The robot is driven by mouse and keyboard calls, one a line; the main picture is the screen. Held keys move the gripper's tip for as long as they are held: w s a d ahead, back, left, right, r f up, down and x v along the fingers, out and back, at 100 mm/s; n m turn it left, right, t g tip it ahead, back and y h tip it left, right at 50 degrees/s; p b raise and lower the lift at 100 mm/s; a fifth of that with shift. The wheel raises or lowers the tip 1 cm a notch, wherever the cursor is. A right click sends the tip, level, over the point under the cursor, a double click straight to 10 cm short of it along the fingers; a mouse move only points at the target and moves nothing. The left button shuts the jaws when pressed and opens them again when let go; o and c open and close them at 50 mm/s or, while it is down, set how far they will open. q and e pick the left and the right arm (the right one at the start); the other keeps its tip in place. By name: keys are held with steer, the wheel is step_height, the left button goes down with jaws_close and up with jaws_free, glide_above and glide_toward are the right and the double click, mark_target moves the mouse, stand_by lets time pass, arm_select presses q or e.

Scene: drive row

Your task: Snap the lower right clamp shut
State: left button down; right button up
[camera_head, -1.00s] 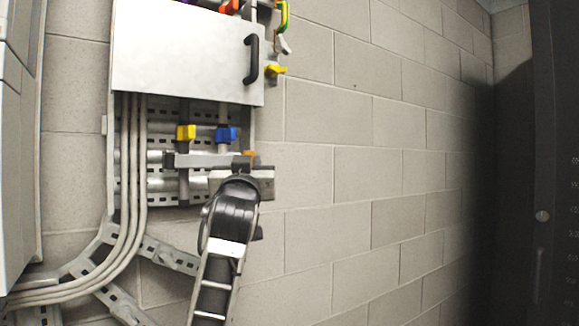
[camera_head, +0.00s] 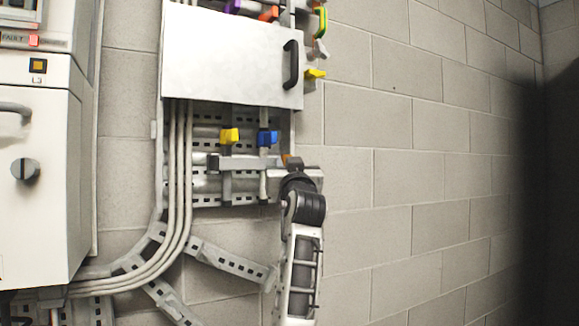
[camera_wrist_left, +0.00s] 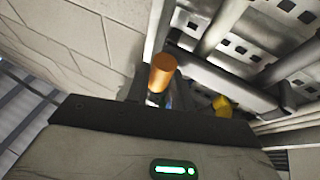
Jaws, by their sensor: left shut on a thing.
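A small orange handle (camera_head: 287,160) sits at the lower right of the pipe panel, just under the blue handle. In the left wrist view the orange handle (camera_wrist_left: 161,72) is a short cylinder standing up past the dark gripper edge. My left gripper (camera_head: 300,172) is at this handle and shut on it; the fingers and the clamp's jaw are mostly hidden. A yellow handle (camera_head: 229,136) and a blue handle (camera_head: 267,138) sit on vertical pipes to the upper left. My right gripper is in neither view.
A grey cover box (camera_head: 230,55) with a black handle (camera_head: 291,65) hangs above the pipes. A yellow lever (camera_head: 315,74) sticks out at its right. A white cabinet (camera_head: 45,190) stands at the left. The block wall (camera_head: 430,180) to the right is bare.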

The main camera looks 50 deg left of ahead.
arm_select(q)
steer(key=shift+w+d, duration=0.15)
steer(key=shift+w, duration=0.2)
steer(key=c, duration=1.3)
jaws_free()
steer(key=shift+w, duration=0.1)
steer(key=shift+o, duration=0.5)
steer(key=shift+w+f, duration=0.2)
steer(key=shift+w, duration=0.05)
steer(key=shift+s, duration=0.2)
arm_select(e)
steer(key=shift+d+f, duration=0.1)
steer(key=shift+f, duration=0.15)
arm_select(q)
steer(key=b+v, duration=0.4)
steer(key=v, duration=1.1)
steer(key=shift+s+d, duration=0.3)
steer(key=shift+d, duration=0.05)
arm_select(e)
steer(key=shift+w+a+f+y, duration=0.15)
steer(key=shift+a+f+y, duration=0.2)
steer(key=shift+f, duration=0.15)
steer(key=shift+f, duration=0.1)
